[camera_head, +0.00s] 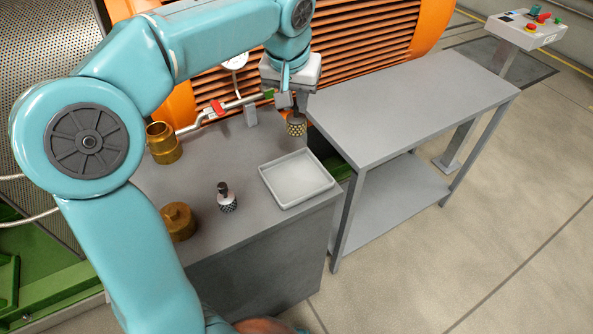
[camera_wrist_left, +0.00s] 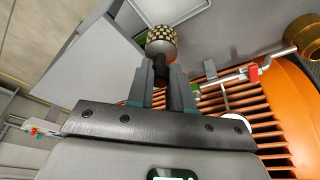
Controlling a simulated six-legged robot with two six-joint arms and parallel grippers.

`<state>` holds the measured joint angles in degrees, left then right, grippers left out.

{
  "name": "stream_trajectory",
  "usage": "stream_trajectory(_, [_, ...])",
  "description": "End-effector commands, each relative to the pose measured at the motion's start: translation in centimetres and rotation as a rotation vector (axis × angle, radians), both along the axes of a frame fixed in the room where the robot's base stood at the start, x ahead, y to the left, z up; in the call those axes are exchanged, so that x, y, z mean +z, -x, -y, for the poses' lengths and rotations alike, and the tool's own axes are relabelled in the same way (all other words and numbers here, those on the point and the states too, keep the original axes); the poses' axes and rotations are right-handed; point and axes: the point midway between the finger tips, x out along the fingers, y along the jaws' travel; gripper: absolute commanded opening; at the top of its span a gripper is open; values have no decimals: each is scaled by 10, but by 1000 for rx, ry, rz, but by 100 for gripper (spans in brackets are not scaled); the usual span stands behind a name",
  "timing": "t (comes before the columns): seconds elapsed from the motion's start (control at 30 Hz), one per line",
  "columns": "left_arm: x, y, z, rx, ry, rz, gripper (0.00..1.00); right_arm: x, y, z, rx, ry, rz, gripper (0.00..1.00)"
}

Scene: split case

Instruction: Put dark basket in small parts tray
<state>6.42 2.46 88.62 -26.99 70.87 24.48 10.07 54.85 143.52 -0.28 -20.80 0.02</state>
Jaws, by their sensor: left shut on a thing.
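My left gripper (camera_head: 297,100) is shut on the dark stem of the dark basket (camera_head: 297,126), a small cup with yellowish checks. The basket hangs below the fingers, in the air past the back right corner of the small parts tray (camera_head: 264,178). In the left wrist view the basket (camera_wrist_left: 161,42) sits beyond the fingertips (camera_wrist_left: 162,82), with its stem between them. The tray is shallow, pale and empty, on the grey cabinet top. Part of a pale tray (camera_wrist_left: 180,12) shows at the top of the wrist view. My right gripper is not in view.
A second small basket (camera_head: 228,204), black-and-white with a dark stem, stands left of the tray. A brass cup (camera_head: 163,143) and a brass lidded piece (camera_head: 178,221) stand farther left. A pipe with a red valve (camera_head: 217,107) runs behind. The grey table (camera_head: 410,105) at right is bare.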

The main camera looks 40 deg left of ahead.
Motion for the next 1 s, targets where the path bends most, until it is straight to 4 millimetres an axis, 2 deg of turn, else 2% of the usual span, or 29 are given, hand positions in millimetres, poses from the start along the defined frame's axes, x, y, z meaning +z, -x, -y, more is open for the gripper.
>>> stream_trajectory(0.03, [-20, 2, 0, 0, 0, -5, 0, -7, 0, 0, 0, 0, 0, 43])
stream_trajectory(0.1, [-41, 1, 0, 2, 1, -6, 0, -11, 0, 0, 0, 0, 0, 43])
stream_trajectory(0.33, [-100, 0, 0, 2, 1, -4, 0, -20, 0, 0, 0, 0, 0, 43])
stream_trajectory(0.57, [-123, -2, 0, 2, 0, 0, 0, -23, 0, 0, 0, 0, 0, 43])
stream_trajectory(0.77, [-155, -2, 0, 3, 0, -2, 0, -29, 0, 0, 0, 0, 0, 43])
stream_trajectory(1.0, [-160, -3, 0, 2, -1, 1, 0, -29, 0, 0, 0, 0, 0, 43])
